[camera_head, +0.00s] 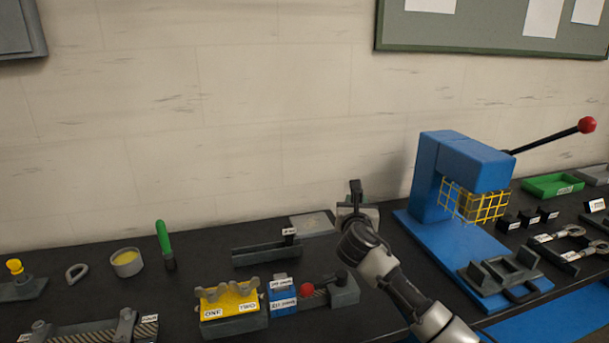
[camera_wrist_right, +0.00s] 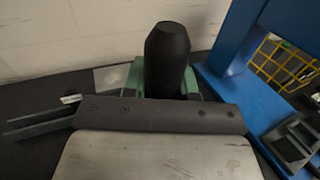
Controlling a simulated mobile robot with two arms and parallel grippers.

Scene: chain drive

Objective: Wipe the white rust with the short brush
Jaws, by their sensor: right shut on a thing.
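My right arm reaches in from the lower right in the head view, and its gripper (camera_head: 357,208) is over the table behind the labelled blocks. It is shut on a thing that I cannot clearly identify. In the right wrist view a dark upright shape (camera_wrist_right: 168,60) stands past the gripper's dark bar, with green parts (camera_wrist_right: 135,78) showing on both sides of it. A flat grey plate (camera_head: 312,224) with faint pale marks lies left of the gripper; I cannot tell whether these are the white rust. A green-handled tool (camera_head: 164,238) stands at the left. My left gripper is not in view.
A blue press (camera_head: 440,180) with a yellow guard (camera_head: 475,204) and a red-knobbed lever (camera_head: 586,125) stands close to the right of my gripper. A dark channel (camera_head: 262,255), a yellow block (camera_head: 230,299) and a blue block (camera_head: 282,295) sit in front. A round tin (camera_head: 127,262) is at left.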

